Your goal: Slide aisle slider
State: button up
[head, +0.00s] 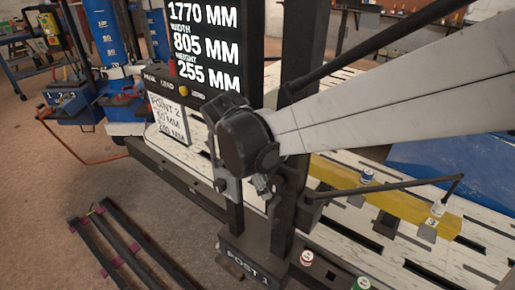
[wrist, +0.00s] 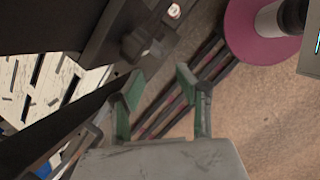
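I cannot tell for sure which part is the aisle slider. In the wrist view a blurred dark grey block (wrist: 141,44) sits along a dark beam, beyond my fingertips; it may be the slider. My gripper (wrist: 160,79) has two green-padded fingers spread apart, with floor and dark bars showing between them. I see nothing between the fingers, and the block appears apart from them.
The frame bench has a pale slotted top (head: 350,238), a yellow beam (head: 388,200) and a display (head: 203,45). Small cans (head: 306,258) stand on the bench. Dark bars (head: 125,245) lie on the open floor.

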aim_at(271, 213)
jog(key=d+f+b, duration=0.1)
jog(key=f, duration=0.4)
jog(key=w+f+n+b, duration=0.1)
jog(key=f, duration=0.4)
jog(key=w+d+f+n+b, duration=0.1)
jog(key=f, duration=0.4)
jog(key=shift+d+h+b, duration=0.3)
jog(key=shift+d+h, duration=0.05)
jog(key=shift+h, duration=0.05)
jog(key=shift+c, duration=0.4)
grip_shut()
